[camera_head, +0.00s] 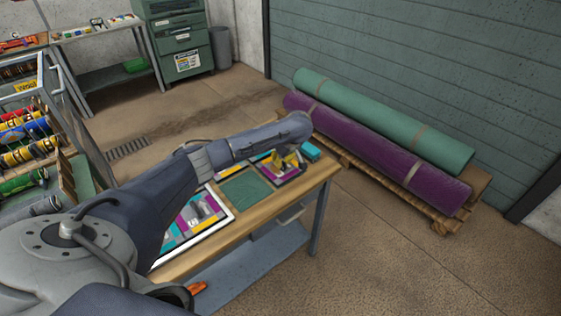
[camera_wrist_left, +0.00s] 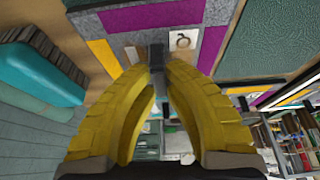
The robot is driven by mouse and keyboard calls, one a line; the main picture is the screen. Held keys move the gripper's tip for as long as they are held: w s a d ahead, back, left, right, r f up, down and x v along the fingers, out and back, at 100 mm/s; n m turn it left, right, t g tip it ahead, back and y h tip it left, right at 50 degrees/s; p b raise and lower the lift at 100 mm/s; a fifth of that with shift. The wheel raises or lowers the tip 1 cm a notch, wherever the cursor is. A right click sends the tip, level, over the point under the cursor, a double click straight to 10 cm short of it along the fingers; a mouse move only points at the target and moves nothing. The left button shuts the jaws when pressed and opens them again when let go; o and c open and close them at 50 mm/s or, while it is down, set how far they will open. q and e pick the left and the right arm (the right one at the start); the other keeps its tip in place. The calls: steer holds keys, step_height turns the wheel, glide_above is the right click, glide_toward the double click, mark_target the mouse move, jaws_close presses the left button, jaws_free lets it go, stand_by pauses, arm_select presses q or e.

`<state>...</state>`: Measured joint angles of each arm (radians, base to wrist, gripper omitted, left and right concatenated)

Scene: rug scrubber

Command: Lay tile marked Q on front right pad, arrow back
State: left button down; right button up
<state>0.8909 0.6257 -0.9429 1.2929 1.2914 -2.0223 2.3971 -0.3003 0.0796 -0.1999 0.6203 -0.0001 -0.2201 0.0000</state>
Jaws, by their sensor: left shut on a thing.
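The tile marked Q is a patchwork of grey, purple and yellow with a dark knob. In the left wrist view its white Q label (camera_wrist_left: 183,40) lies beside the knob (camera_wrist_left: 157,57). My left gripper (camera_wrist_left: 157,75) has its yellow fingers shut on that knob. In the head view the left gripper (camera_head: 287,160) is over the tile (camera_head: 291,175) at the table's right end. I cannot tell whether the tile touches the table. No arrow is readable. A green textured pad (camera_head: 245,190) lies left of the tile, and it also shows in the left wrist view (camera_wrist_left: 275,40). My right gripper is out of view.
A white-framed board (camera_head: 231,212) with coloured tiles lies left of the green pad, partly hidden by my arm. A teal block (camera_head: 310,151) is at the table's far right corner. Rolled rugs (camera_head: 385,120) lie on a pallet beyond. A rack of spools (camera_head: 30,140) stands left.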

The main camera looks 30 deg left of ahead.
arm_select(q)
steer(key=shift+f, duration=0.1)
steer(key=c, duration=1.5)
jaws_free()
